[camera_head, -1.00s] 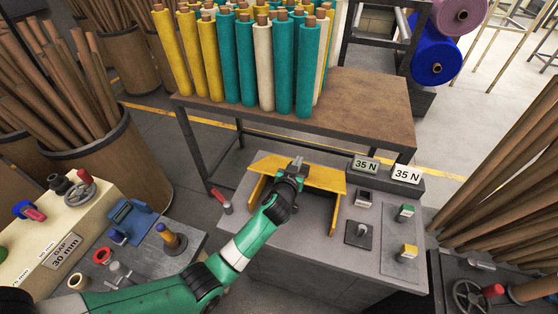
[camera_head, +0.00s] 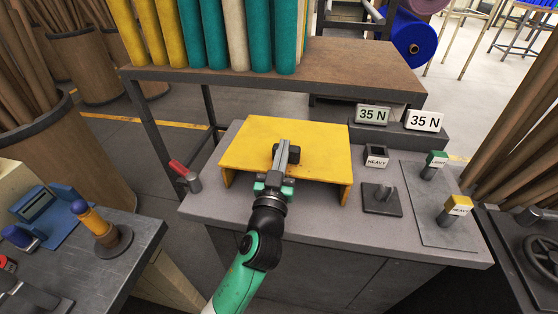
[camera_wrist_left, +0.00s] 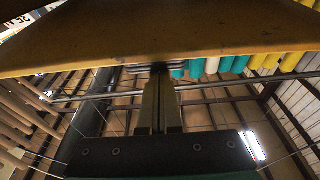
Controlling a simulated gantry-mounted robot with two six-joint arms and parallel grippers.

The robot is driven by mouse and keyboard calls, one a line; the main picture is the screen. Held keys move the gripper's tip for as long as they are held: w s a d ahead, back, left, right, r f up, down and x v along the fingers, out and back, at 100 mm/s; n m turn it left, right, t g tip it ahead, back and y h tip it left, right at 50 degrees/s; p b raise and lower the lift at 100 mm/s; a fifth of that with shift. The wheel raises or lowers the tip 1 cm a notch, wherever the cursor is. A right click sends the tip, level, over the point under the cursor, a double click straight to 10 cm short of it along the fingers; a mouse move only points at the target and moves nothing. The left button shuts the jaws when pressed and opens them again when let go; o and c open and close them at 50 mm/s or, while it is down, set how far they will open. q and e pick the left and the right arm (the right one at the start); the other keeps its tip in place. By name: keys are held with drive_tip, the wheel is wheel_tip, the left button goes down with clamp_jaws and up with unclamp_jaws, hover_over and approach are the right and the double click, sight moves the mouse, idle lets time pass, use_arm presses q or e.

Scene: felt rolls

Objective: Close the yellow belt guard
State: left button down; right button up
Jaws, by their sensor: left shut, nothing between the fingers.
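The yellow belt guard (camera_head: 322,146) sits on the grey bench in the middle of the head view. Its broad top panel faces up and looks nearly level, with side plates below it on the left and right. My left gripper (camera_head: 286,150) is shut and empty, its fingers overlapping the panel's front middle from above. In the left wrist view, the guard (camera_wrist_left: 220,28) fills the top as a wide yellow sheet. The shut fingers (camera_wrist_left: 158,80) end at or very near its surface; exact contact is unclear. My right gripper is not in view.
A red-handled lever (camera_head: 180,170) stands left of the guard. Two "35 N" displays (camera_head: 373,116), a "HEAVY" block (camera_head: 376,156), a small post on a dark plate (camera_head: 383,196) and green and yellow blocks (camera_head: 456,207) are to the right. Felt rolls (camera_head: 233,35) stand on the table behind.

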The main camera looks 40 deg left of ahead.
use_arm(q)
drive_tip(key=shift+s+d+f+b, duration=0.1)
drive_tip(key=shift+s+f+b, duration=0.1)
drive_tip(key=shift+f+b, duration=0.6)
drive_tip(key=shift+r+p, duration=0.55)
drive_tip(key=shift+p, duration=0.15)
wheel_tip(320, 180, up, 4)
drive_tip(key=p, duration=0.3)
drive_tip(key=shift+f, duration=0.1)
drive_tip(key=f+v, duration=0.1)
drive_tip(key=v, duration=0.9)
drive_tip(key=shift+f, duration=0.45)
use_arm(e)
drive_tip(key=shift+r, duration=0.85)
use_arm(q)
drive_tip(key=shift+w, duration=0.15)
